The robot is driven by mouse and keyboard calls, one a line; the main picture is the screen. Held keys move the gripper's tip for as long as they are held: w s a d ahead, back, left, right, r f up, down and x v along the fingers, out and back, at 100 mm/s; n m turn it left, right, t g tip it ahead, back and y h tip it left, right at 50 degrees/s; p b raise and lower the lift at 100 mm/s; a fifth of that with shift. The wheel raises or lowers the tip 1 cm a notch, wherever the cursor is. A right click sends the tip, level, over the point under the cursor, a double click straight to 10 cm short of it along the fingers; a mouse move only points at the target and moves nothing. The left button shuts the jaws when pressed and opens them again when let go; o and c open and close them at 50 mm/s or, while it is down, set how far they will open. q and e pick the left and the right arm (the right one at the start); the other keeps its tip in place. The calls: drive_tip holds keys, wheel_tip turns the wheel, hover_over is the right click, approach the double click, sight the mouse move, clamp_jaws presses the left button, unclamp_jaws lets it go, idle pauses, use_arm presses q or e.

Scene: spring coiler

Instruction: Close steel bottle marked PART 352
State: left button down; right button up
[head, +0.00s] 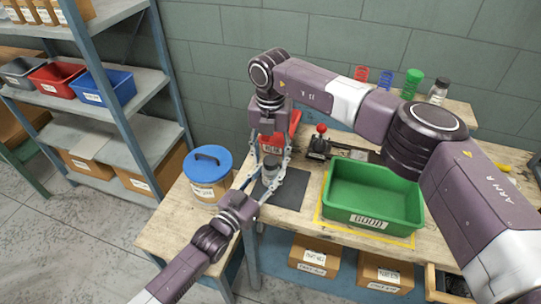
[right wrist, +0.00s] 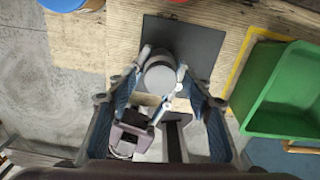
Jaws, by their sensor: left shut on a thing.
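A grey steel bottle (head: 271,171) stands upright over a dark mat (head: 291,190) on the wooden bench. Its round grey top (right wrist: 160,76) shows in the right wrist view; I cannot tell whether that is a separate lid, and no PART 352 mark is readable. My left gripper (head: 256,186) comes in from the lower left and is shut on the bottle; its fingers also show below the top in the right wrist view. My right gripper (head: 273,156) reaches down from above, its fingers apart, one on each side of the bottle's top. Contact there is unclear.
A green GOOD bin (head: 373,193) stands right of the mat. A blue-lidded tub (head: 208,172) is to the left. A red bin (head: 294,122) and a red-knobbed lever (head: 320,142) are behind. Coloured springs and a dark-capped jar (head: 438,91) stand on the back ledge.

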drive_tip(key=shift+r, duration=2.3)
drive_tip(key=shift+c, duration=0.4)
drive_tip(key=n, duration=0.3)
drive_tip(key=shift+r, duration=0.35)
drive_tip(key=n, duration=0.2)
drive_tip(key=r+n, duration=0.1)
drive_tip(key=n, duration=0.4)
drive_tip(key=r+n, duration=0.1)
drive_tip(key=n, duration=0.2)
drive_tip(key=shift+r+n, duration=0.2)
drive_tip(key=shift+n, duration=0.7)
drive_tip(key=shift+r+n, duration=0.15)
drive_tip(key=shift+n, duration=0.75)
drive_tip(key=shift+f, duration=0.1)
